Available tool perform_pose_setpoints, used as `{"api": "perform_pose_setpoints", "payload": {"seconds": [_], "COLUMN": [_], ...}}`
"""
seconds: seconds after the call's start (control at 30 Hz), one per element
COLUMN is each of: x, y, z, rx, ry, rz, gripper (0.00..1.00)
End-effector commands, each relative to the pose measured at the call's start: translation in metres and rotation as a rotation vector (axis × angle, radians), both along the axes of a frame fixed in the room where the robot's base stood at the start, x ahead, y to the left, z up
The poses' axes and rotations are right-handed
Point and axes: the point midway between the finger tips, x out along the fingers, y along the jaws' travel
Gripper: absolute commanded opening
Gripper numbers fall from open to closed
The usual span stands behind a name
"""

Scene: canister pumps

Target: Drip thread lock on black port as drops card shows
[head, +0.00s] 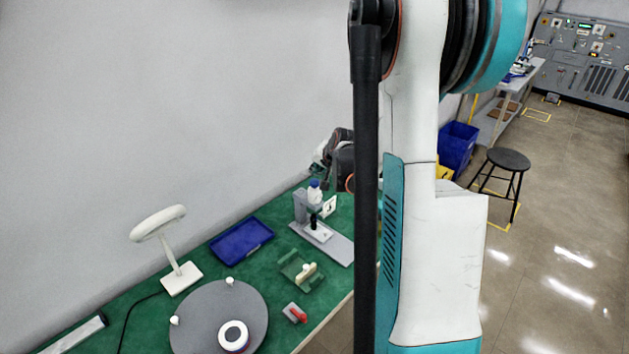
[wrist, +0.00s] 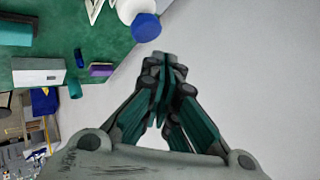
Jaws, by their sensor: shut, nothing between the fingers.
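A white bottle with a blue cap (head: 314,192) is held upright in a grey stand (head: 300,207) at the back of the green table. Its blue end (wrist: 146,27) also shows at the top of the wrist view. A small black port (head: 313,224) sits below the bottle on a pale block (head: 319,233). A white card (head: 329,206) with a dark mark stands just right of the stand; the mark is too small to read. My gripper (wrist: 164,64) is shut and empty, apart from the bottle. In the head view it is above and behind the stand, partly hidden by my arm.
A blue tray (head: 241,241), a white lamp (head: 182,277), a round grey turntable (head: 205,310), a green holder (head: 300,270) and a red-handled part (head: 295,313) are on the table. A wall runs behind it. A black stool (head: 508,160) stands on the floor at right.

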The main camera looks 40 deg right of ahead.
Motion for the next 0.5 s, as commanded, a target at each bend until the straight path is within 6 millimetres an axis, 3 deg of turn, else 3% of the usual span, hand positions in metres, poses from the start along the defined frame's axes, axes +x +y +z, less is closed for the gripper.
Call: {"api": "perform_pose_setpoints", "payload": {"seconds": [0.3, 0.5], "x": [0.0, 0.0], "y": [0.0, 0.0], "z": [0.032, 0.043], "rx": [0.0, 0.0], "ry": [0.0, 0.0], "rz": [0.0, 0.0], "gripper": [0.0, 0.0]}}
